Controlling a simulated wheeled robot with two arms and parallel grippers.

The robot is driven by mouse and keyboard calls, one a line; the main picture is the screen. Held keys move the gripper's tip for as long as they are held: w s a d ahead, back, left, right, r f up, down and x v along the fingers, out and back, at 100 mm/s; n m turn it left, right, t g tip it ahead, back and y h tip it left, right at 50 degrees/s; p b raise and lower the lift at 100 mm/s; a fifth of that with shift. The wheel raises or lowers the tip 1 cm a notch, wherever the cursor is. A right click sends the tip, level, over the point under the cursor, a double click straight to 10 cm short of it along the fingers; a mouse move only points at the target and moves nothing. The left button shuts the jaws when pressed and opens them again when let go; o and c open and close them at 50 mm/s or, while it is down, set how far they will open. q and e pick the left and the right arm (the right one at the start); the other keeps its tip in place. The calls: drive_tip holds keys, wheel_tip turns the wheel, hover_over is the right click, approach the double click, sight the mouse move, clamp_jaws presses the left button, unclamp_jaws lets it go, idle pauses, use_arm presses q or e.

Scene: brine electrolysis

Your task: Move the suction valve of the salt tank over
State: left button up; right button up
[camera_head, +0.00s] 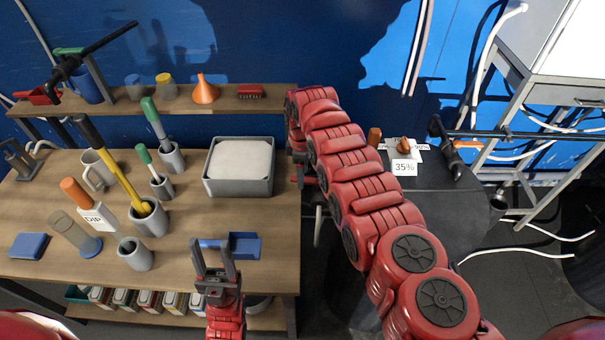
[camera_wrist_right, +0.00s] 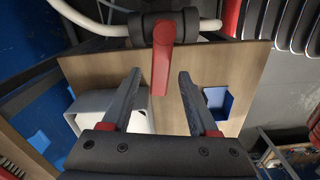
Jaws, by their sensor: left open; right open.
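A valve with a red lever handle (camera_wrist_right: 163,60) and a black body sits on a white pipe (camera_wrist_right: 110,27) by the table's edge in the right wrist view. My right gripper (camera_wrist_right: 159,74) is open; the lever shows between its two fingers, with a gap on each side. I cannot tell how deep the lever sits between them. In the head view my right arm largely hides this gripper and the valve. A dark round tank (camera_head: 455,205) with a "35%" card (camera_head: 404,167) stands right of the arm. My left gripper (camera_head: 214,252) is open and empty above the table's front edge.
The wooden table (camera_head: 190,215) carries a grey tray (camera_head: 240,185) with a white top, a blue tray (camera_head: 243,245) and several cups and tools. A shelf (camera_head: 225,98) behind holds an orange funnel (camera_head: 205,90). A metal frame (camera_head: 540,150) stands at right.

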drive_tip(key=shift+f, duration=0.15)
drive_tip(key=shift+c, duration=0.2)
clamp_jaws()
idle(0.7)
idle(0.5)
